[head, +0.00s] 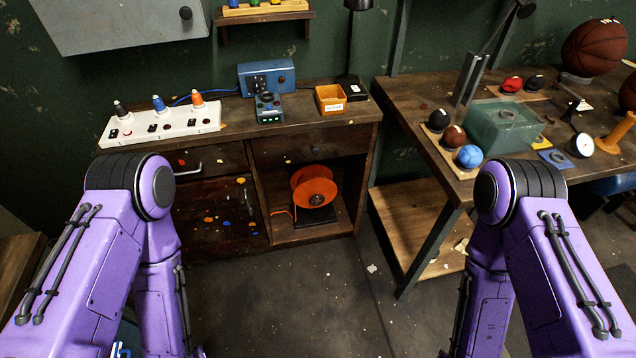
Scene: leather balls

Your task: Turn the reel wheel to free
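The orange reel wheel (314,191) stands upright on a dark base inside the open lower compartment of the wooden cabinet, with its round face toward me. A thin orange cord (281,212) runs from it to the left along the compartment. Both my purple arms reach in from the bottom corners and bend at the elbows, with the forearms pointing down. Neither gripper shows; both are below the picture's edge. Nothing of mine touches the reel.
The cabinet top (311,128) carries a white power strip (160,125), a blue box (268,76) and an orange tray (330,99). At the right, a workbench (410,95) holds several balls and a green glass case (503,125). Floor (290,295) before the cabinet is clear.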

